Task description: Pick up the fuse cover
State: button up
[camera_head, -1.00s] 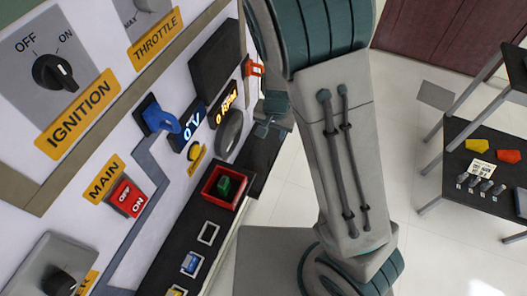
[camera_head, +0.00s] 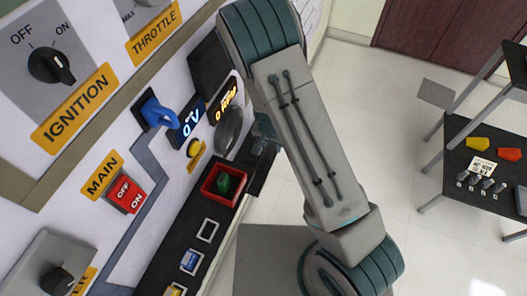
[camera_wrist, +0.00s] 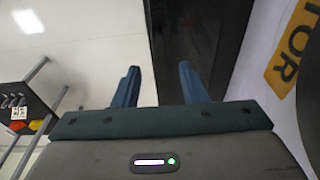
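No part in view is clearly marked as the fuse cover. A red square frame with a green block in it (camera_head: 222,183) sits on the black strip of the panel. Below it on the strip are a white-edged square (camera_head: 207,230), a blue one (camera_head: 191,261) and a yellow one (camera_head: 174,291). My gripper (camera_wrist: 158,75) is open in the wrist view, with nothing between its two blue-green fingers. A dark panel surface lies beyond them. In the head view my gripper is mostly hidden behind my arm, near the right end of the black strip.
The control panel holds a blue lever (camera_head: 159,112), a grey oval part (camera_head: 229,132), a yellow button (camera_head: 194,148) and a red main switch (camera_head: 124,193). A dark shelf table (camera_head: 470,203) with small parts stands at the right. Open floor lies between.

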aim_at(272, 151)
jog(key=shift+w+d+f, duration=0.1)
jog(key=shift+w+f, duration=0.1)
jog(key=shift+f, duration=0.9)
jog(key=shift+w+d+f, duration=0.1)
jog(key=shift+w+f, duration=0.05)
jog(key=shift+f, duration=0.95)
grip_shut()
jog(key=shift+r, duration=0.1)
